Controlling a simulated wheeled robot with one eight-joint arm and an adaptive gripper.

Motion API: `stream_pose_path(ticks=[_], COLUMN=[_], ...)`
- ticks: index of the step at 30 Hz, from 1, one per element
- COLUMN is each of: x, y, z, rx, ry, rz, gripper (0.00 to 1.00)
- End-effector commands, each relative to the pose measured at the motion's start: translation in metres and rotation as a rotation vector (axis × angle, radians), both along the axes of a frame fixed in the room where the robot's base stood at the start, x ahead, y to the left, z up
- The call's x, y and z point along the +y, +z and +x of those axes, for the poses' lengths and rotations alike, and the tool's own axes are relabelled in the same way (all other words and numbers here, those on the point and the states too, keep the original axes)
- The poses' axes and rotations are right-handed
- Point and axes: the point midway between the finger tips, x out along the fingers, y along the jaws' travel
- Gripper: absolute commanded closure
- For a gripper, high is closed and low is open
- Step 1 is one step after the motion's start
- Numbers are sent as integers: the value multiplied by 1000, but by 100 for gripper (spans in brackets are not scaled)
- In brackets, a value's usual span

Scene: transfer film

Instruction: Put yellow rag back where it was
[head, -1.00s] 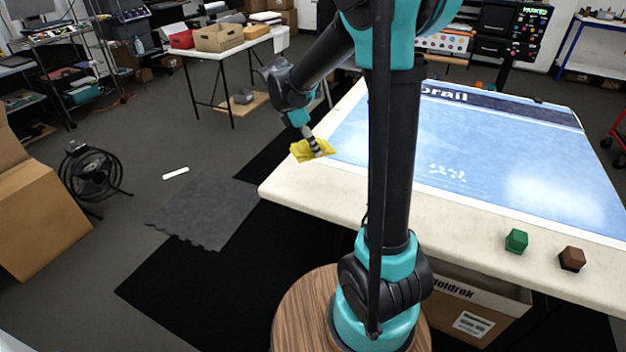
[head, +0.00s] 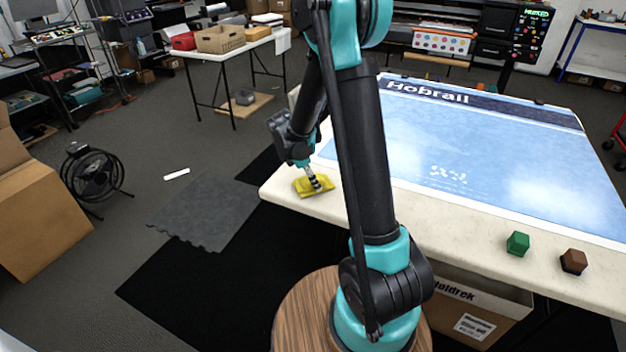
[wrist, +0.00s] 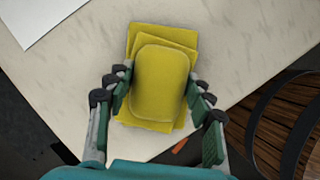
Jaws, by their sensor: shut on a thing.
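The yellow rag (head: 315,186) is a folded, flat bundle at the left front corner of the pale table (head: 283,188). My gripper (head: 316,184) points down on it from above. In the wrist view the rag (wrist: 161,80) lies between the two fingers of my gripper (wrist: 161,97), with the left finger against its side and the right finger close to its edge. The rag appears at or just over the table surface; I cannot tell whether it touches. Its underside is hidden.
A blue printed sheet (head: 480,150) covers much of the table. A green block (head: 517,243) and a brown block (head: 573,261) stand near the front edge at right. An open cardboard box (head: 470,300) sits under the table. The front left table strip is otherwise clear.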

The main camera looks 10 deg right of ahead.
Motion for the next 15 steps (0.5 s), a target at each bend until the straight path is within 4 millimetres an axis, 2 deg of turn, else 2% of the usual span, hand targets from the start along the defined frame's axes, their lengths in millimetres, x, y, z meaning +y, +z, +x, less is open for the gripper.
stream_pose_path(ticks=[9,10,14,15], x=[0,0,0,0], y=[-3,-2,-2,-2], z=[0,0,0,0], rx=[0,0,0,0], ry=[0,0,0,0], rz=[0,0,0,0], gripper=[75,44,28,27])
